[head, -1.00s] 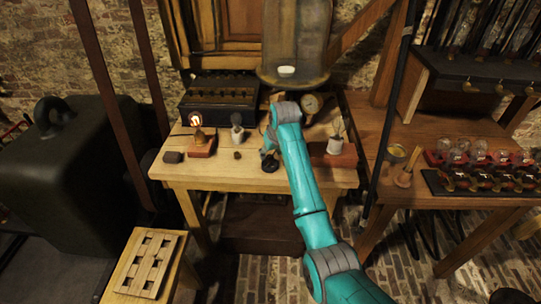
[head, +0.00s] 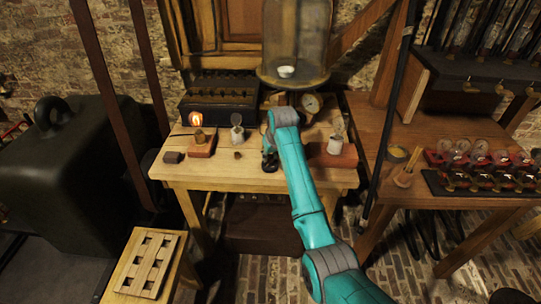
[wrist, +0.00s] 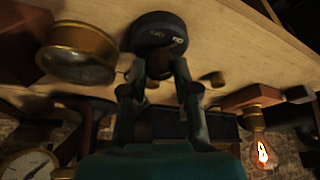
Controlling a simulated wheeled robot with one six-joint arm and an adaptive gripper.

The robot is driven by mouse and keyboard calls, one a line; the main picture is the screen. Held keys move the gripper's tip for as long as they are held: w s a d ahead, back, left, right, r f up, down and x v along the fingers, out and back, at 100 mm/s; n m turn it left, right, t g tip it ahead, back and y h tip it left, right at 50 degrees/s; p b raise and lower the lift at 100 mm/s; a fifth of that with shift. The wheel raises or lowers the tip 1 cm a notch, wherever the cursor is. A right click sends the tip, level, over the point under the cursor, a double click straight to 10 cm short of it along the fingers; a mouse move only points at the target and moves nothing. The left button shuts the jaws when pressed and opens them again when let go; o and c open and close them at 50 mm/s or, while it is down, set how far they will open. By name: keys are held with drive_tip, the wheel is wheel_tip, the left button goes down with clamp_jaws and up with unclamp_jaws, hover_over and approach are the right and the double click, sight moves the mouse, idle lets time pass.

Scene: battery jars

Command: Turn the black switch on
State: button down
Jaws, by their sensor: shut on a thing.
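The black switch (wrist: 152,27) is a round dark base with small white lettering, at the top middle of the wrist view. The knob's exact angle is hard to read. In the head view my gripper (head: 268,150) is largely behind my wrist.
A glass dome (head: 298,45) hangs above.

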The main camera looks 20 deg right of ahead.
drive_tip(key=shift+m+h, duration=0.5)
drive_tip(key=shift+m, duration=0.8)
drive_tip(key=c, duration=0.9)
unclamp_jaws()
drive_tip(key=shift+o, duration=0.2)
drive_tip(key=v, duration=1.2)
drive_tip(key=shift+a, duration=0.1)
